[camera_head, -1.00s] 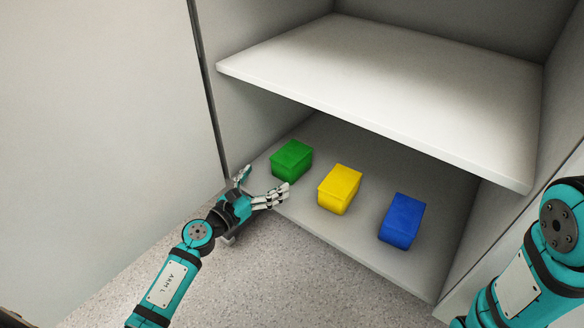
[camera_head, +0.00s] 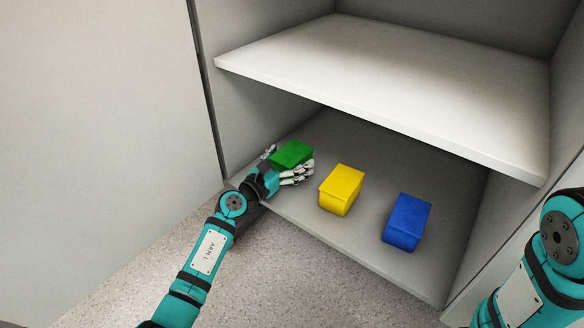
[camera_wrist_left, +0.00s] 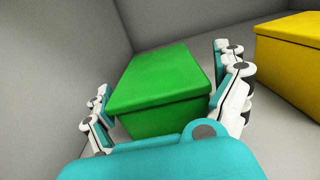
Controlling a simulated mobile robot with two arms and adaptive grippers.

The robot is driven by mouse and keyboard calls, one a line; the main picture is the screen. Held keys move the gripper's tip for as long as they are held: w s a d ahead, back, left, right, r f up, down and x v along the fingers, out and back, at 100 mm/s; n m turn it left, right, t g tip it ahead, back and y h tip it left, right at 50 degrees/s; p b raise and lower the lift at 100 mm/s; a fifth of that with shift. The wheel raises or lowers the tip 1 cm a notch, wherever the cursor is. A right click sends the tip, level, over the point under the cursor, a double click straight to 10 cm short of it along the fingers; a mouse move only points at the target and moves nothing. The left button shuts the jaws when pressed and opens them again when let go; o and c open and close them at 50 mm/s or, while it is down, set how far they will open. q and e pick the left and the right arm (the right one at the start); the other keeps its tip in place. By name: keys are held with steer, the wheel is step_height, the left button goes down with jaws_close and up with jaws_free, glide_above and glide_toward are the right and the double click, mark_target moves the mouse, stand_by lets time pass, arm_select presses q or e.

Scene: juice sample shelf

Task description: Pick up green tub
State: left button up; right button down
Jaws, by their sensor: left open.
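The green tub (camera_head: 292,153) is a small lidded box at the left end of the lower shelf (camera_head: 300,217). My left gripper (camera_head: 290,165) is open, with one finger set on each side of the tub. In the left wrist view the green tub (camera_wrist_left: 160,88) lies between the open fingers of my left gripper (camera_wrist_left: 172,95), with a small gap at the right side; contact at the left cannot be told. The tub's lower front is partly hidden by the gripper in the head view. My right gripper is out of view; only part of that arm shows.
A yellow tub (camera_head: 341,188) stands to the right of the green one, close to my gripper's right fingers, and shows in the wrist view (camera_wrist_left: 290,55). A blue tub (camera_head: 407,221) is further right. The upper shelf (camera_head: 385,75) hangs above, with side walls enclosing the space.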

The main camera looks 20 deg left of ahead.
arm_select(q)
steer(key=c, duration=1.1)
steer(key=shift+r, duration=0.1)
